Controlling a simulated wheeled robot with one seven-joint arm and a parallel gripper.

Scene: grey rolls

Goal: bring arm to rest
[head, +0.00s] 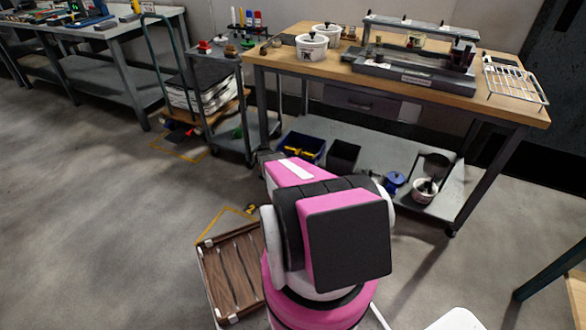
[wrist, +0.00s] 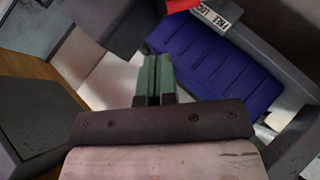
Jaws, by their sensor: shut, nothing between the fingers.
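My arm is pink, white and black and stands folded at the lower middle of the head view. My gripper (wrist: 158,78) shows in the wrist view with its two green fingers together and nothing between them. In the head view the fingers are hidden behind my arm's own links. In the wrist view, a ribbed blue surface (wrist: 215,68) lies beyond the fingers to the right, beside a grey edge with a printed label. The fingers appear apart from it.
In the head view, a wood-topped workbench (head: 278,58) stands ahead with white pots and a wire rack (head: 515,82). Its lower shelf holds a dark blue bin (head: 303,147). A brown slatted crate (head: 234,270) lies left of my arm.

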